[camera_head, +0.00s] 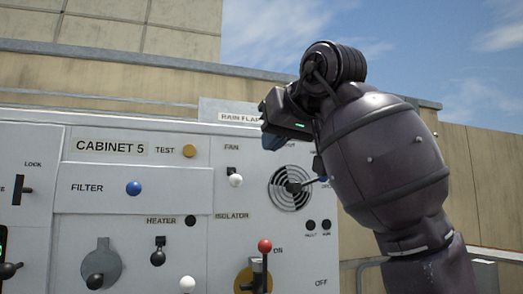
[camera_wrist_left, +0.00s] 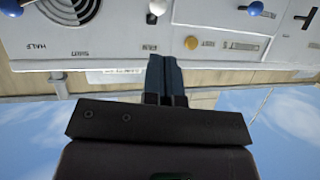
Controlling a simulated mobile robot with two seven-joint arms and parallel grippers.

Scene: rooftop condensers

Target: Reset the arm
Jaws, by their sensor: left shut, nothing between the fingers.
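My left gripper (camera_head: 272,140) is raised in front of the upper right part of the cabinet in the head view, its arm rising from the lower right. In the left wrist view its blue fingers (camera_wrist_left: 166,66) are together with nothing between them. They point toward the top edge of the grey control cabinet (camera_head: 135,215), labelled CABINET 5. I cannot tell the exact gap to the panel, but no touch shows. The arm hides part of the cabinet's right side. My right gripper does not show in either view.
The panel carries a blue filter knob (camera_head: 133,188), a yellow test button (camera_head: 189,151), a white fan knob (camera_head: 236,181), a red-topped isolator lever (camera_head: 265,246) and a round vent (camera_head: 284,194). A beige wall (camera_head: 480,190) stands behind. Open sky is above the arm.

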